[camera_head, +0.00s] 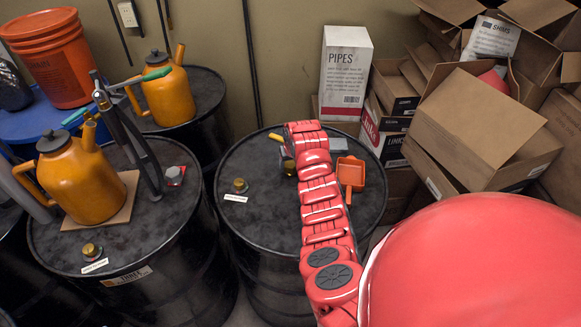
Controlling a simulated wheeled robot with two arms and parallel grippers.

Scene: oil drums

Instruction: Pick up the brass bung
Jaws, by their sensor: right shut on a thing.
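My red right arm reaches in from the lower right over the middle black drum (255,225). Its gripper (285,153) is small and mostly hidden at the far end of the arm. It is shut on a brass bung (289,167), which shows just left of the arm; I cannot tell whether the bung is clear of the drum top. Another brass bung (239,185) sits on the same drum, above a white label. A third brass bung (91,250) is on the left drum (160,255). My left gripper is not in view.
An orange scoop (350,174) lies right of my arm. An orange bucket (55,60) is behind. Cardboard boxes (470,135) pile up at the right; a PIPES box (343,70) stands at the wall.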

